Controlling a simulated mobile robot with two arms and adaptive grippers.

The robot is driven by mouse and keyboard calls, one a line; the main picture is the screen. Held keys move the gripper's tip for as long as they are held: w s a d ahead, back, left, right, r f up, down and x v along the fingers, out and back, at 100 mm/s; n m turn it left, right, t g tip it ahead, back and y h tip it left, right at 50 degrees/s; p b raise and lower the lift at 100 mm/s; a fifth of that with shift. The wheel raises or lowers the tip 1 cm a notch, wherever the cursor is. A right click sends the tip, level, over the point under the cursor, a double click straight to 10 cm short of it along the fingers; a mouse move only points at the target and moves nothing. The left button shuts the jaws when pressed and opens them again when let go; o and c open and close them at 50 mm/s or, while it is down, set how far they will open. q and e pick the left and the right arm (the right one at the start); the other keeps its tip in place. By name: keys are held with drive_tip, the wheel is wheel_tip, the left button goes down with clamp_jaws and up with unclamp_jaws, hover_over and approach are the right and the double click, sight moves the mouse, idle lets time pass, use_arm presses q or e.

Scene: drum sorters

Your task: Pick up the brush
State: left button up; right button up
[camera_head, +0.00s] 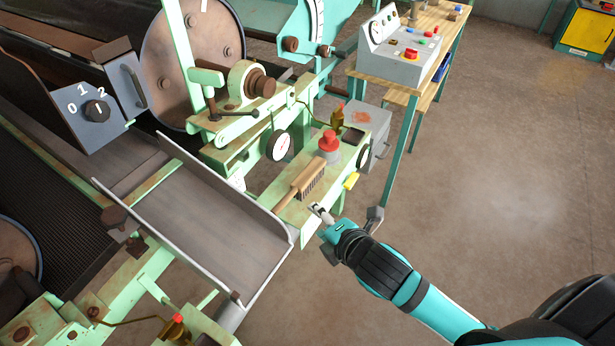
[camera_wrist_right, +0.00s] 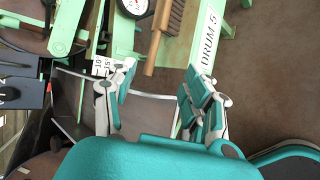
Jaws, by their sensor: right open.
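The brush (camera_head: 302,184) has a wooden handle and dark bristles. In the head view it lies on the pale green machine ledge (camera_head: 290,212), below the red push button. In the right wrist view the brush (camera_wrist_right: 163,30) is at the top, its handle pointing down between the finger tips. My right gripper (camera_head: 322,212) is just in front of the brush, apart from it. In the right wrist view the gripper (camera_wrist_right: 158,90) is open, with nothing between its fingers. My left gripper is not in view.
A red button (camera_head: 328,142) and a round gauge (camera_head: 279,146) stand close behind the brush. A grey metal chute (camera_head: 205,225) with raised sides lies to its left. A wooden table with a control box (camera_head: 400,50) stands behind. The floor at right is clear.

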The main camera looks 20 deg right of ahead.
sight(293, 195)
drive_tip(key=x, duration=1.1)
drive_tip(key=p+x, duration=0.1)
drive_tip(key=x, duration=0.5)
drive_tip(key=shift+w+a+r, duration=0.1)
drive_tip(key=shift+w+r, duration=0.05)
drive_tip(key=shift+r, duration=0.1)
clamp_jaws()
